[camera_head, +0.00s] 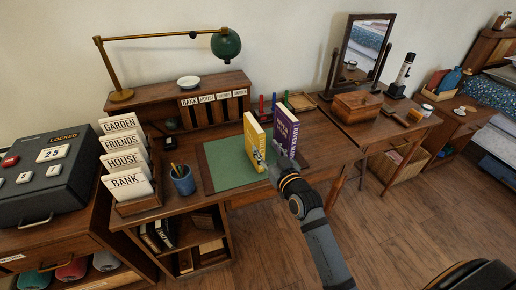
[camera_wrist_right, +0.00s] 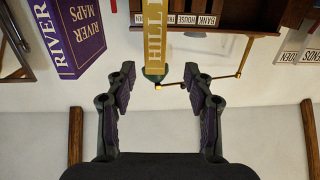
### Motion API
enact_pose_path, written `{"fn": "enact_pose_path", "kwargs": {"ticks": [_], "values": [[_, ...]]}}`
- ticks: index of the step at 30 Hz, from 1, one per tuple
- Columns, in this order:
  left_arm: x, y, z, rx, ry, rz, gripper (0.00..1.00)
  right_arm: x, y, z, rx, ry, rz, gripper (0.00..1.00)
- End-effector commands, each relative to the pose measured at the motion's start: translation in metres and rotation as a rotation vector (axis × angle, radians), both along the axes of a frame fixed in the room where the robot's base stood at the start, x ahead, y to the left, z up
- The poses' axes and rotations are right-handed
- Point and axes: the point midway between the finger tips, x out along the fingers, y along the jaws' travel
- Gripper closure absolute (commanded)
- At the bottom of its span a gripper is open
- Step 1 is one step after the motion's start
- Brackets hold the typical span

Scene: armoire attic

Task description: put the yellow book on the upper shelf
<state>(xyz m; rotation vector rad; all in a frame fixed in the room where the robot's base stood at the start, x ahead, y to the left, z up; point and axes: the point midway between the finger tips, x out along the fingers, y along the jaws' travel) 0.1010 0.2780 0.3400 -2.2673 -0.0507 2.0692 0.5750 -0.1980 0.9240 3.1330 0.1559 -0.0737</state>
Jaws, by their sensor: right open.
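The yellow book (camera_head: 254,142) stands upright on the desk's green mat (camera_head: 225,165). In the right wrist view, which looks upside down, its spine (camera_wrist_right: 155,35) reads HILL. The purple book (camera_head: 285,132), River Maps, stands just right of it and also shows in the wrist view (camera_wrist_right: 85,35). My right gripper (camera_head: 277,172) is open at the near side of the books. In the wrist view the yellow spine lies between the open fingers (camera_wrist_right: 161,76); contact cannot be told. Open shelves (camera_head: 210,240) with dark books are below the desk's left part. My left gripper is not in view.
A blue pencil cup (camera_head: 182,182) and a card rack (camera_head: 138,206) stand left of the mat. A green lamp (camera_head: 226,45) and a hutch (camera_head: 155,95) are behind. Red, blue and green upright items stand behind the books. A mirror table (camera_head: 375,130) stands right.

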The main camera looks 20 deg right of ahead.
Motion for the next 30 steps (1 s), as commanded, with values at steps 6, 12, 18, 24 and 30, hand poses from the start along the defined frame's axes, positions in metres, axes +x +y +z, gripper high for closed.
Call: {"fn": "enact_pose_path", "kwargs": {"ticks": [6,12,18,24,30], "values": [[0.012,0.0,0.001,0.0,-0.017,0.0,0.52,0.007,0.0,0.016,0.007,-0.051,-0.006,0.47],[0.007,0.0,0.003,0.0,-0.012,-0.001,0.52,0.041,0.003,0.016,0.008,-0.049,-0.005,0.47],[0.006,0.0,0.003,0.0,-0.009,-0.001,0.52,0.056,0.004,0.014,0.006,-0.047,-0.005,0.47],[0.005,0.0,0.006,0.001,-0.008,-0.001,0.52,0.076,0.002,0.012,0.005,-0.048,-0.006,0.47],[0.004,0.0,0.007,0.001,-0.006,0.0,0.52,0.104,0.003,0.009,0.006,-0.048,-0.006,0.47]]}}
